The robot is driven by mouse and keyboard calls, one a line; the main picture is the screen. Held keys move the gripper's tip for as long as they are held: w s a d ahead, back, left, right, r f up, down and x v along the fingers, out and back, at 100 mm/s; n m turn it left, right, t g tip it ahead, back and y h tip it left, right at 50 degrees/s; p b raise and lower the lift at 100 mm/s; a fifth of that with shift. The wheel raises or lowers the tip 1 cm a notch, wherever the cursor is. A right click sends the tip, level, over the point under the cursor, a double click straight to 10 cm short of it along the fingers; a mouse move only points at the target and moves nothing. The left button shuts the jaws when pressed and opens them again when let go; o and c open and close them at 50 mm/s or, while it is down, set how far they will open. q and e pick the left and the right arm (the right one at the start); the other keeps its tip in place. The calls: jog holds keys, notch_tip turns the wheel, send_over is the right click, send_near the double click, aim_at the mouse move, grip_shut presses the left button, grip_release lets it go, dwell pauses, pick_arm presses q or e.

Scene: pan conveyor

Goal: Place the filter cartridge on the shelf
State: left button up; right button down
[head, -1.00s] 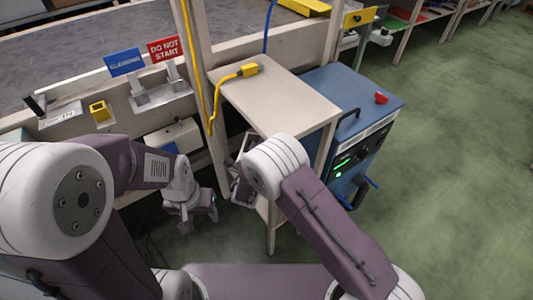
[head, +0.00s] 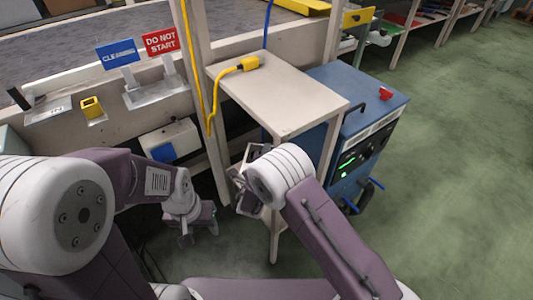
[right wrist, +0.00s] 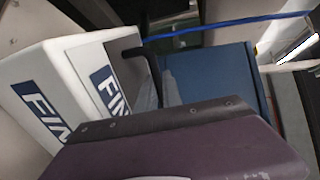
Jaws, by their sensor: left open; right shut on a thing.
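A white item with dark blue "FIN" labels, which I take for the filter cartridge (right wrist: 77,50), fills the left of the right wrist view. I cannot tell if its two labelled faces are one box or two. A purple part of mine covers its lower side. My right gripper (head: 246,182) is at the left side of the beige stand (head: 280,95), below its top, and is shut on the cartridge. In the head view my wrist mostly hides what it holds. A lower shelf in the stand cannot be made out. My left gripper (head: 190,224) is open and empty, low and to the left.
A blue cabinet (head: 368,110) with a red knob stands right of the stand. A yellow plug (head: 248,63) with its cable lies on the stand's top. A post (head: 198,90) and the conveyor frame with signs (head: 118,53) stand behind. Green floor is free at right.

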jog(key=c, duration=1.5)
grip_release()
jog(key=shift+s+a+r, duration=0.1)
jog(key=shift+s+r, duration=0.05)
jog(key=p+v, duration=0.5)
jog(key=v, duration=0.6)
jog(key=shift+s, duration=0.4)
